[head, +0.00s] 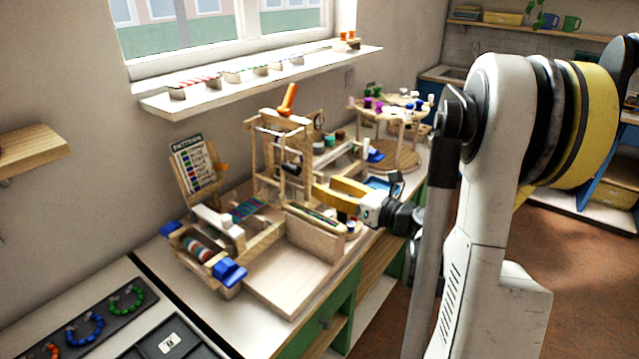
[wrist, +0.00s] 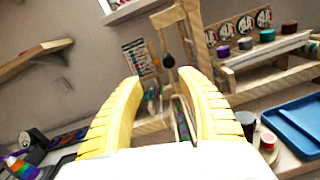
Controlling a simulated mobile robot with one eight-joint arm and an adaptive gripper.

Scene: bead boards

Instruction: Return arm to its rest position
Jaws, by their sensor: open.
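My gripper has two yellow fingers, which show large in the wrist view (wrist: 160,95). They stand apart with nothing between them, and the gripper is open and empty. In the head view my gripper (head: 325,195) reaches left from my white arm on the right. It is over the front right part of a wooden loom-like frame (head: 262,160). I cannot tell whether its fingertips touch the frame in the head view.
A round wooden stand (head: 388,112) with coloured pieces is at the back right. A blue tray (wrist: 298,125) lies right of my fingers. A wall shelf (head: 240,85) runs under the window. Bead rings (head: 85,327) lie front left.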

